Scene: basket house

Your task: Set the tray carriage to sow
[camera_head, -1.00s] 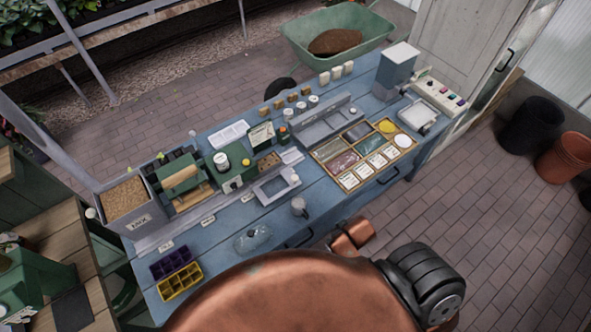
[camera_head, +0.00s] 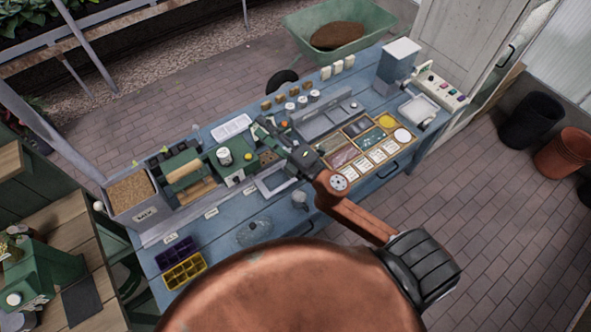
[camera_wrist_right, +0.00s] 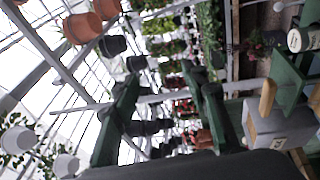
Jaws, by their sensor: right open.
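The tray carriage appears to be the pale grey square frame (camera_head: 267,186) on the rail along the blue bench, near its middle. My right arm hides part of it, including its right side. Small white labels (camera_head: 211,213) run along the rail to its left; their words are too small to read. My left gripper is not in view.
A soil bin (camera_head: 131,200), a green roller machine (camera_head: 185,172) and a green box (camera_head: 232,167) stand behind the rail. A glass dome (camera_head: 252,233) and seed trays (camera_head: 182,270) lie in front. A sectioned tray (camera_head: 341,157) is right of my gripper.

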